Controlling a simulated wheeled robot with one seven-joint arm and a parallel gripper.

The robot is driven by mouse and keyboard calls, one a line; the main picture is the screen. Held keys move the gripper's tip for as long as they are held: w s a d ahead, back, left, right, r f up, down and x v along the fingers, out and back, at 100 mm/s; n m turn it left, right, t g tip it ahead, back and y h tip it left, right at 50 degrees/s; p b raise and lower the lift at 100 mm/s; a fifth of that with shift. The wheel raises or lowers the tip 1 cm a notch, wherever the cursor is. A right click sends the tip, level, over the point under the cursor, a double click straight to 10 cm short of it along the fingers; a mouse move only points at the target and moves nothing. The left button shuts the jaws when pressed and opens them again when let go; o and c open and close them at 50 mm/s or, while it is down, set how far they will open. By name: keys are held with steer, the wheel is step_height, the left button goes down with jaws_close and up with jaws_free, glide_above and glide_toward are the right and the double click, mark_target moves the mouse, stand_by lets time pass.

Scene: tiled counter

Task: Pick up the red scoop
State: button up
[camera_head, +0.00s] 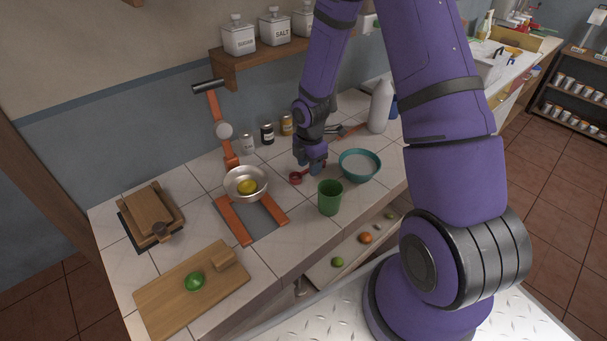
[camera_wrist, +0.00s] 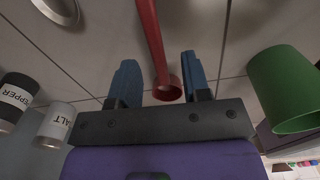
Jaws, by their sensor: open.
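The red scoop (camera_head: 296,178) lies on the tiled counter, just left of the teal bowl. In the wrist view, the scoop (camera_wrist: 152,42) has a long handle running up the picture, and its round cup is low, near the gripper's base. My gripper (camera_head: 312,167) is low over the counter at the scoop and hides part of it. In the wrist view, my gripper's blue fingers (camera_wrist: 160,75) are apart, with the scoop showing between them. Neither finger appears to touch it.
A green cup (camera_head: 330,198) stands in front of the scoop, and the teal bowl (camera_head: 345,166) is to its right. A metal bowl (camera_head: 234,193) on an orange-legged stand is to the left. Several jars stand behind, including a salt jar (camera_wrist: 56,124). A white bottle (camera_head: 380,107) stands back right.

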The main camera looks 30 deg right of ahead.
steer(key=shift+f, duration=0.8)
jaws_close()
